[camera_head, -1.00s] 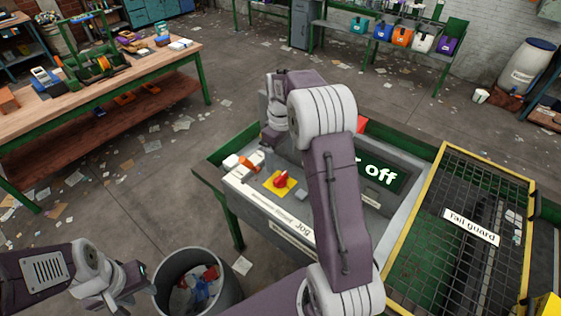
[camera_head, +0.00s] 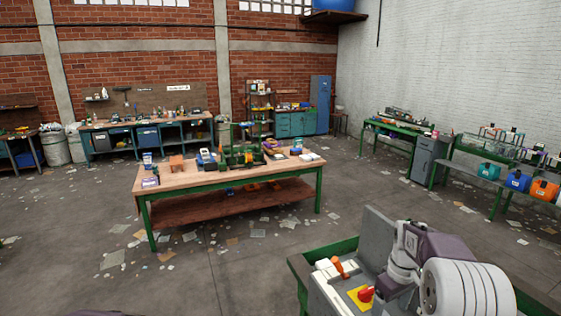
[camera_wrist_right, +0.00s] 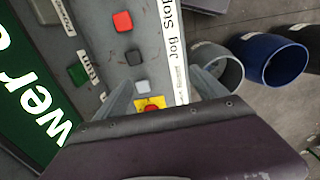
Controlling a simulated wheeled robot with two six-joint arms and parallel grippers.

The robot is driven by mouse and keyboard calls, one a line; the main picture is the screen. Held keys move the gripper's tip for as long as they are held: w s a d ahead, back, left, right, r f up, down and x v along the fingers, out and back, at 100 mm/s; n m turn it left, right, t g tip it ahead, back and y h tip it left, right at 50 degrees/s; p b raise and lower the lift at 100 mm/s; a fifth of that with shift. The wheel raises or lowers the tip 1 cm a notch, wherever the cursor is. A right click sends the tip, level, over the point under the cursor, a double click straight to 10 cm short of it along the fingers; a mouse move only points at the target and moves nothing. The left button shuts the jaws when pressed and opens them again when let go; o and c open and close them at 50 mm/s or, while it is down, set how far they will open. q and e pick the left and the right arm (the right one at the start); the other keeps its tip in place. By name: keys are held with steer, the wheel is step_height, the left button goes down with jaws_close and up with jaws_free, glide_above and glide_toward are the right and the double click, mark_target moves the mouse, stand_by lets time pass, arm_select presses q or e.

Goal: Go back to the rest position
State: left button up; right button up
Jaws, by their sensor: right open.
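My right gripper (camera_wrist_right: 163,92) is open and empty in the right wrist view, its two grey fingers spread above a control panel (camera_wrist_right: 112,45). A red knob on a yellow plate (camera_wrist_right: 151,107) shows between and below the fingers, partly hidden by my wrist's edge. In the head view, my right arm is at the bottom right, over the panel; the red knob (camera_head: 366,294) shows left of it. The fingers are hard to make out there. My left gripper is not in view.
The panel has a red button (camera_wrist_right: 122,21), a grey button (camera_wrist_right: 141,87) and a green button (camera_wrist_right: 77,74). A grey bin (camera_wrist_right: 220,70) and a blue bin (camera_wrist_right: 270,60) stand beside it. A wooden workbench (camera_head: 180,179) stands across open, paper-littered floor.

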steer(key=s+a+f+n+b, duration=0.1)
steer(key=s+a+f+b, duration=0.35)
steer(key=a+b, duration=0.35)
steer(key=s+a+f+m+b, duration=0.1)
steer(key=s+f+m, duration=0.2)
steer(key=s+f, duration=0.2)
steer(key=s+a+f+m+t+b, duration=0.1)
steer(key=s+a+f+m+b, duration=0.1)
steer(key=s+f, duration=0.4)
steer(key=s+m, duration=0.1)
steer(key=s, duration=0.1)
steer(key=shift+s+a, duration=0.3)
steer(key=shift+s, duration=0.1)
